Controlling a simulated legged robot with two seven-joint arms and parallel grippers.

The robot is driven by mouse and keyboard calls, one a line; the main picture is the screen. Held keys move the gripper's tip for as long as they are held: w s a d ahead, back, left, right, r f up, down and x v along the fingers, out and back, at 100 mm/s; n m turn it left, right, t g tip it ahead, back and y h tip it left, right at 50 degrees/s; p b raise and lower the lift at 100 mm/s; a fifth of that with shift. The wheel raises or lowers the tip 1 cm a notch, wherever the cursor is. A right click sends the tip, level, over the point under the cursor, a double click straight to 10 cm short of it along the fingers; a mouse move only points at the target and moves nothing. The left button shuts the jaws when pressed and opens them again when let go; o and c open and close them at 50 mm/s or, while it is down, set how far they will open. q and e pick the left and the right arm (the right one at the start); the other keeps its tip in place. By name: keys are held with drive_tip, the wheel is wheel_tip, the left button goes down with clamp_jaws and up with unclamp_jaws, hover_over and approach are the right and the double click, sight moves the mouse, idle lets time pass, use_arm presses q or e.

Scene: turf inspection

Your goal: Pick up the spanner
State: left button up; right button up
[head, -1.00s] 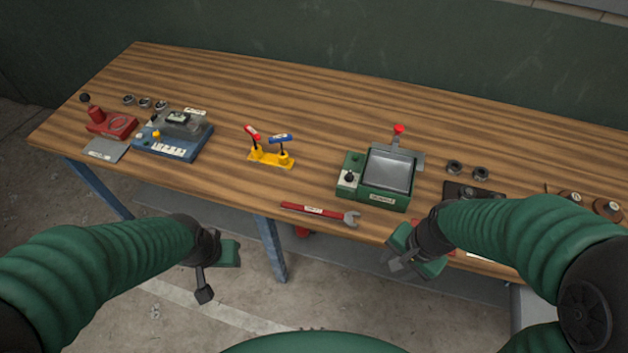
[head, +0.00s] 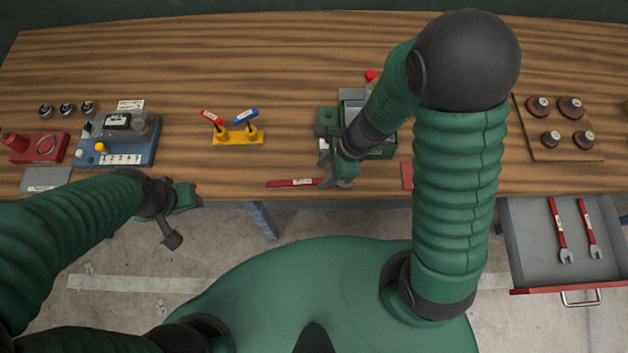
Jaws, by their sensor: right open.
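A red-handled spanner (head: 290,183) lies flat along the front edge of the wooden bench. Its handle shows, while its jaw end is hidden by my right gripper. My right gripper (head: 336,172) is open, pointing down at the spanner's right end. I cannot tell whether its fingers are around the spanner or just above it. My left gripper (head: 178,215) looks open and empty, in front of the bench edge at the left. Two more red-handled spanners, one on the left (head: 558,225) and one on the right (head: 588,225), lie in an open drawer at the right.
The open grey drawer (head: 520,262) sticks out below the bench (head: 270,60). A green device (head: 327,117) stands right behind my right gripper, partly hidden. A yellow stand (head: 238,138) with red and blue handles, a blue device (head: 140,150) and a red device (head: 40,148) stand left.

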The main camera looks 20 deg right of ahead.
sight(312, 181)
drive_tip(key=a+f, duration=0.2)
drive_tip(key=shift+w+a, duration=0.35)
drive_tip(key=shift+w, duration=0.05)
drive_tip(key=b+x, duration=0.1)
drive_tip(key=x, duration=0.1)
drive_tip(key=shift+s+f, duration=0.1)
drive_tip(key=shift+f, duration=0.2)
drive_tip(key=shift+d+f, duration=0.2)
drive_tip(key=shift+f, duration=0.05)
drive_tip(key=shift+d+f, duration=0.1)
drive_tip(key=shift+d, duration=0.5)
drive_tip(key=shift+c, duration=1.2)
drive_tip(key=shift+a, duration=0.15)
drive_tip(key=shift+c, duration=1.2)
drive_tip(key=shift+a, duration=0.4)
drive_tip(key=c, duration=0.5)
drive_tip(key=shift+a, duration=0.15)
clamp_jaws()
drive_tip(key=shift+d, duration=0.4)
use_arm(q)
drive_tip(key=shift+a+f, duration=0.45)
drive_tip(key=shift+f, duration=0.1)
use_arm(e)
drive_tip(key=shift+r, duration=0.2)
